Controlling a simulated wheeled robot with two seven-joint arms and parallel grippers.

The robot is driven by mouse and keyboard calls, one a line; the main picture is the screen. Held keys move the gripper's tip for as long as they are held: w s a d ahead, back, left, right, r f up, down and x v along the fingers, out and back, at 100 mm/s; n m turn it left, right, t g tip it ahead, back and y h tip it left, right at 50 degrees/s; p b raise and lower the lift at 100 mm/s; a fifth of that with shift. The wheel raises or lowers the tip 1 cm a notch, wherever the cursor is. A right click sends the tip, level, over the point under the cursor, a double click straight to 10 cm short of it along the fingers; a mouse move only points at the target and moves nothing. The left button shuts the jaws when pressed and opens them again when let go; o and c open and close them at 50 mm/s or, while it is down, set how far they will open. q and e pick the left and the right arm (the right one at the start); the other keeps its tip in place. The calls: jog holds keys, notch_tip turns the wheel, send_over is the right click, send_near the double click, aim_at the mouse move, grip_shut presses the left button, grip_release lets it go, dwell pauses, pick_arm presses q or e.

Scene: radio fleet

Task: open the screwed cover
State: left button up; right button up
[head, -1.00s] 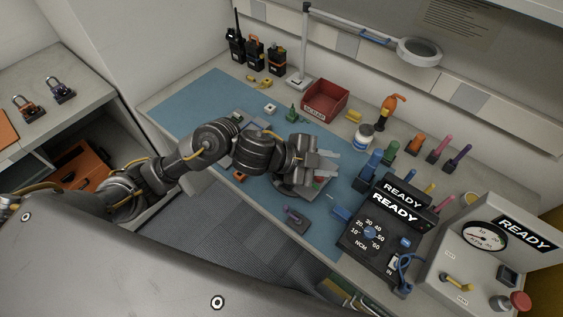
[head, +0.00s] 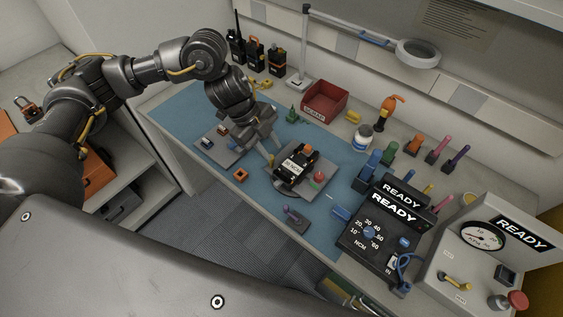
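A black radio-like unit (head: 292,168) with a pale label and orange parts lies on a grey plate (head: 303,192) on the blue mat. A cover and its screws are too small to make out. My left gripper (head: 271,152) is just left of the unit, above the mat. Its two fingers look spread, with nothing seen between them. A small red part (head: 318,177) sits on the plate right of the unit. My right gripper is not in view.
A second grey plate (head: 222,151) with small parts lies left of my gripper. A red bin (head: 325,97) stands behind. A black torque-setting box (head: 372,240) reading READY and several coloured-handled tools stand right. Bare mat (head: 262,205) shows in front.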

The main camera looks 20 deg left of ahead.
pick_arm(q)
jog(key=p, duration=0.1)
send_over(282, 174)
notch_tip(282, 174, down, 7)
jog(key=shift+w+f, duration=0.1)
jog(key=shift+f, duration=0.05)
grip_shut()
